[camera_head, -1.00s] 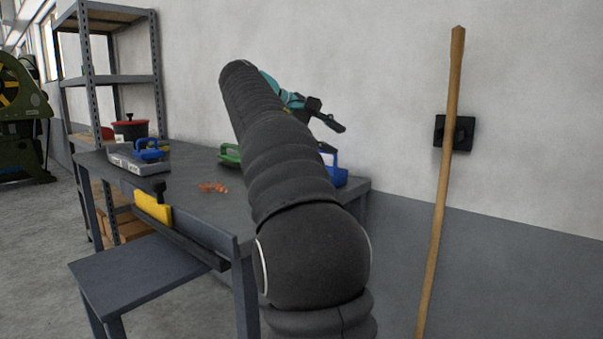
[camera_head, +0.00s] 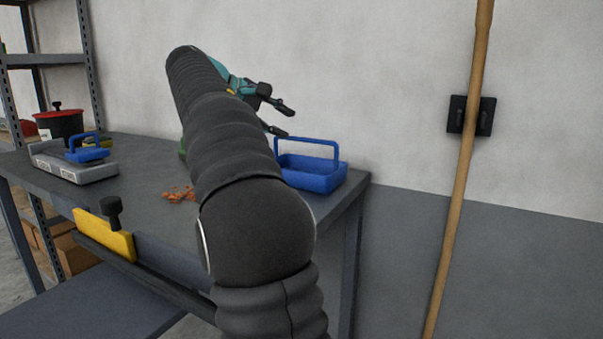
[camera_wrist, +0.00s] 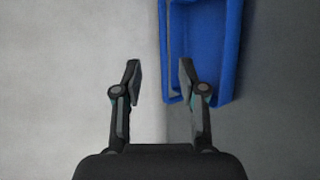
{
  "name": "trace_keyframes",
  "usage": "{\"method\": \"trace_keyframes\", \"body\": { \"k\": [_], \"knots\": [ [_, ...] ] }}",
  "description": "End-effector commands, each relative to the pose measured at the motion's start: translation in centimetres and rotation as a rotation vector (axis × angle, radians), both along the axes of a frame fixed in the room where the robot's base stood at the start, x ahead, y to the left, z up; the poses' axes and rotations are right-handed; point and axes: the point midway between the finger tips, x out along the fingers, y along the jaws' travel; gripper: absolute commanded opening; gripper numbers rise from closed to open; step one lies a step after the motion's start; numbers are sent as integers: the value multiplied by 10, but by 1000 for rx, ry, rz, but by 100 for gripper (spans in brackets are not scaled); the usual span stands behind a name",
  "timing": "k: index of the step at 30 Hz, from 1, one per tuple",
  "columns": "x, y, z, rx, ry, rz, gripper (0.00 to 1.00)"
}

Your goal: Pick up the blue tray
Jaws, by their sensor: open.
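The blue tray (camera_head: 318,180) with its raised handle sits at the right end of the grey table, by the wall, in the head view. A second, smaller blue handled tray (camera_head: 86,153) rests on a grey device at the table's left. My gripper (camera_head: 285,120) is open and empty, above and a little left of the right-hand tray in the head view. In the wrist view my gripper (camera_wrist: 159,82) has its fingers apart, and the blue tray (camera_wrist: 225,50) lies beyond them at the upper right. The right finger overlaps the tray's near edge in the picture.
A yellow-and-black tool (camera_head: 105,235) is at the front edge. A wooden pole (camera_head: 462,170) stands at the right by the wall.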

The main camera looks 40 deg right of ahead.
Motion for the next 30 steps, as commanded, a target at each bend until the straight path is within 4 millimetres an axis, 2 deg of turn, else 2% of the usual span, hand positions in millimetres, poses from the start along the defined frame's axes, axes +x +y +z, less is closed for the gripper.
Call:
{"method": "trace_keyframes", "body": {
  "k": [1, 6, 17, 25, 30],
  "knots": [
    [-2, -9, -7, 1, 2, -3, 41],
    [-6, -31, -20, 0, 1, -2, 41],
    [-7, -49, -33, 0, 3, -4, 41],
    [-8, -78, -56, 0, 1, -5, 41],
    [-8, -83, -59, 0, 0, -2, 41]
  ]
}}
